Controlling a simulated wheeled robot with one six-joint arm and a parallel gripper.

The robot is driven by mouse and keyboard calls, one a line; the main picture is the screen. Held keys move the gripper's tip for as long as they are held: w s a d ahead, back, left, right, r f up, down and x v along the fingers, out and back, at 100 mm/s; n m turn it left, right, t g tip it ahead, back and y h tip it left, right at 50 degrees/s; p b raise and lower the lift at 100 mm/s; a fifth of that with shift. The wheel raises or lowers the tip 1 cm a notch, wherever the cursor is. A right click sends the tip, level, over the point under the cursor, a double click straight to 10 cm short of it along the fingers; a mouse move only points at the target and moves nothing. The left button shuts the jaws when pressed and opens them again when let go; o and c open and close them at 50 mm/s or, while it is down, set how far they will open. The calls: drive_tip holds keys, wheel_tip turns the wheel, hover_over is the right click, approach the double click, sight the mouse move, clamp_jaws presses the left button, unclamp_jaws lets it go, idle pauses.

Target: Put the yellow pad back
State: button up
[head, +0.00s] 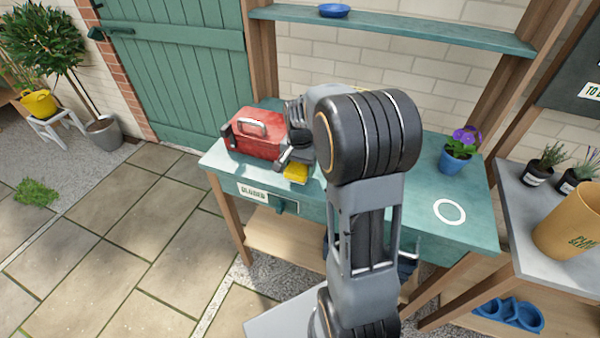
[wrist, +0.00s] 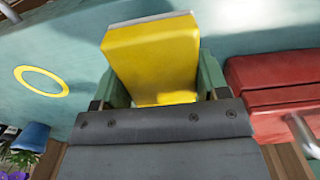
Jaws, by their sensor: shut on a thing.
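The yellow pad (wrist: 150,55) is a thick block with a pale strip along its far end. It is between the two green fingers of my gripper (wrist: 155,88), which is shut on it. In the head view the pad (head: 296,172) shows below my gripper (head: 296,160), in front of the red toolbox's right end, near the bench's front edge. I cannot tell whether the pad touches the bench top. A yellow ring (wrist: 42,81) is marked on the bench top at the left of the wrist view, apart from the pad.
The red toolbox (head: 258,133) stands close beside my gripper on the green bench (head: 425,240). A blue pot (head: 455,160) with purple flowers stands at the right, behind a white ring (head: 450,212) on the bench. My arm hides the middle of the bench in the head view.

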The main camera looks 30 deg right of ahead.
sight(300, 173)
drive_tip(key=shift+w+f, duration=0.25)
drive_tip(key=shift+f, duration=1.55)
drive_tip(key=shift+f, duration=0.2)
drive_tip(key=o, duration=1)
drive_tip(key=shift+c, duration=0.2)
drive_tip(key=shift+r, duration=0.1)
